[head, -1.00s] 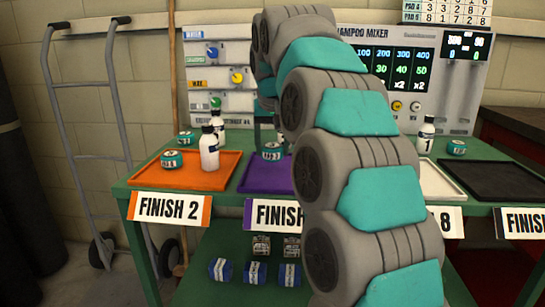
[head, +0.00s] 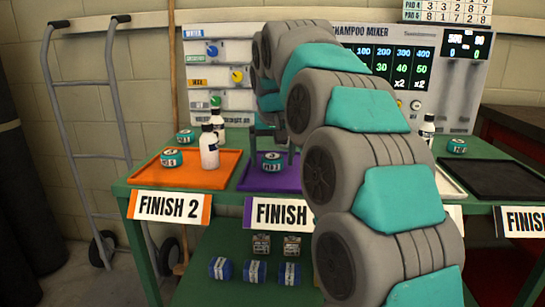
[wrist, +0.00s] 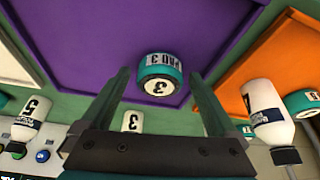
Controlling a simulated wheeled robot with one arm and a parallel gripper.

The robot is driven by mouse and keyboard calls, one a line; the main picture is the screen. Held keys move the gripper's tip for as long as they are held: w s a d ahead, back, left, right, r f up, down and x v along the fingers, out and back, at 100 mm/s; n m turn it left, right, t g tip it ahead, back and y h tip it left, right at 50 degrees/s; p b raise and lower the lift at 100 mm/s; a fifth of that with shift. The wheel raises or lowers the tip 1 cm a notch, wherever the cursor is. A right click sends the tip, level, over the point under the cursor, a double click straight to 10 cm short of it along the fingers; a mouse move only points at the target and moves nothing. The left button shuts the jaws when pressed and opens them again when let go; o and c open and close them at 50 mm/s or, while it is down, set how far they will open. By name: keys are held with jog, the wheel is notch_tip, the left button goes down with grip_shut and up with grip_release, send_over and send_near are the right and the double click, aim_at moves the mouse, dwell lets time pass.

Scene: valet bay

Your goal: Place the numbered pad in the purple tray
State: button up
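The numbered pad (head: 272,162), a small teal tub with a white lid marked 3, is in the purple tray (head: 252,180). In the wrist view the pad (wrist: 160,76) appears upright on the purple tray floor (wrist: 90,40), near the tray's edge. My gripper (wrist: 160,76) is open, its two fingers spread either side of the pad with a visible gap on each side. In the head view my gripper (head: 280,138) is just above the pad, partly hidden by my arm. My arm covers the right part of the purple tray.
The orange tray (head: 215,180) at left holds a teal pad (head: 172,158) and a white bottle (head: 209,150). Another pad (head: 185,137) stands behind it. A white tray (head: 448,187) and black tray (head: 505,182) are at right. The mixer panel (head: 465,80) stands behind. Bottles flank the gripper in the wrist view.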

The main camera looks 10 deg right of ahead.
jog(key=shift+r, duration=0.25)
jog(key=p+v, duration=0.2)
jog(key=v, duration=0.9)
jog(key=shift+s+r, duration=0.2)
jog(key=shift+r, duration=0.15)
jog(key=s+f+n+g, duration=0.1)
jog(key=s+f+g, duration=0.2)
jog(key=s+f, duration=1.3)
jog(key=s+f+g, duration=0.3)
jog(key=s+f, duration=1.4)
jog(key=s, duration=0.5)
jog(key=shift+s+d+n+y, duration=0.2)
jog(key=shift+d+n+y, duration=0.1)
jog(key=shift+d+n, duration=0.1)
